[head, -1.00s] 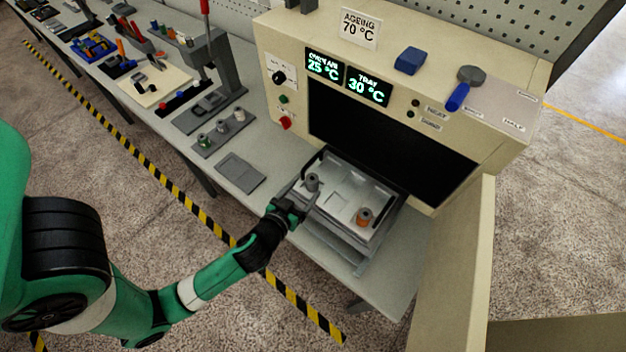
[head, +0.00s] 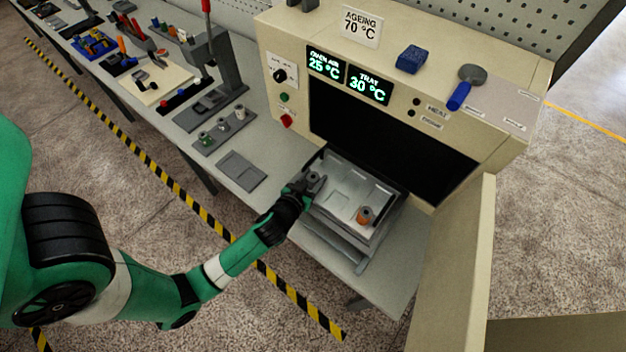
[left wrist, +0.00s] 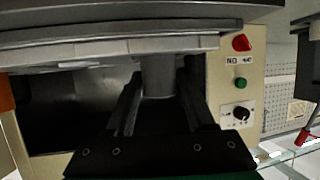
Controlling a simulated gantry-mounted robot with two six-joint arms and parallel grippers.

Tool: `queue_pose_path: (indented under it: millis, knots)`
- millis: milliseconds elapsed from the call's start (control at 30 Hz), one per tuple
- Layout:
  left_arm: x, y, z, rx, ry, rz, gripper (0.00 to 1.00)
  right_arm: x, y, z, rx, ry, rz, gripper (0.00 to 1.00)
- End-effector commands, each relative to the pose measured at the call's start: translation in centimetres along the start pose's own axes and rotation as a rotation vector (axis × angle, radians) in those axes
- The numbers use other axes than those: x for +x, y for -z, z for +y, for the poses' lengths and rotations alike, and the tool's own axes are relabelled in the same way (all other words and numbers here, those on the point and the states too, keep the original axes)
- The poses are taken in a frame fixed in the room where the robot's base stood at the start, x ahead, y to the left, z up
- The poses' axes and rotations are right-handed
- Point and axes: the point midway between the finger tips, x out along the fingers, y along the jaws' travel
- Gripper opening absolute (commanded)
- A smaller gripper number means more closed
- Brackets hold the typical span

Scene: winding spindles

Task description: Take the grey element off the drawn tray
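The drawn tray (head: 340,228) sticks out of the oven front in the head view. The grey element (head: 313,179) stands on its left part. My left gripper (head: 311,182) is at this element, its fingers on either side. In the left wrist view, which looks upside down, the grey element (left wrist: 158,78) stands between the two dark fingers (left wrist: 160,100), with narrow gaps visible beside it. The fingers appear open around it. The tray (left wrist: 110,48) runs across the top. An orange-brown element (head: 365,215) stands on the tray's right part. My right gripper is not in view.
The oven (head: 285,65) stands behind the tray, with its open door (head: 452,265) to the right. On the bench left of the tray are a flat grey plate (head: 242,171) and a holder with several small spindles (head: 222,132).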

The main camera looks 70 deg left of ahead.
Motion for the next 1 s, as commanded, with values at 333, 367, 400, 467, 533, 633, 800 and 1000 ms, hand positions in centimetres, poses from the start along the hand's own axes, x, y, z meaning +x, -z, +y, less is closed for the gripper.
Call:
queue_pose_path:
  millis: [333,367,400,467,533,633,800,1000]
  knots:
    - [0.0,0.0,0.0,0.0,0.0,0.0,0.0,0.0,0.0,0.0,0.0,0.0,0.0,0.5]
    - [0.0,0.0,0.0,0.0,0.0,0.001,0.0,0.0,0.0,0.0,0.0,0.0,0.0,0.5]
    - [0.0,0.0,0.0,0.0,0.0,0.001,0.0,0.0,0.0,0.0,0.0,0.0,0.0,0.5]
    - [0.0,0.0,0.0,0.0,0.0,0.001,0.0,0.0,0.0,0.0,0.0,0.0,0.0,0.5]
    - [0.0,0.0,0.0,0.0,0.0,0.001,0.0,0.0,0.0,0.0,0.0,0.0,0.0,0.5]
    - [-0.1,0.2,0.2,0.001,-0.001,0.002,0.0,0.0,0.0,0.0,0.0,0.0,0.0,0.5]
    - [-0.8,1.2,1.4,0.002,-0.004,0.003,0.0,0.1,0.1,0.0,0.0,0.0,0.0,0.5]
    - [-2.2,2.9,5.4,0.002,-0.01,0.006,0.0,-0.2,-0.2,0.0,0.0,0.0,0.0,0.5]
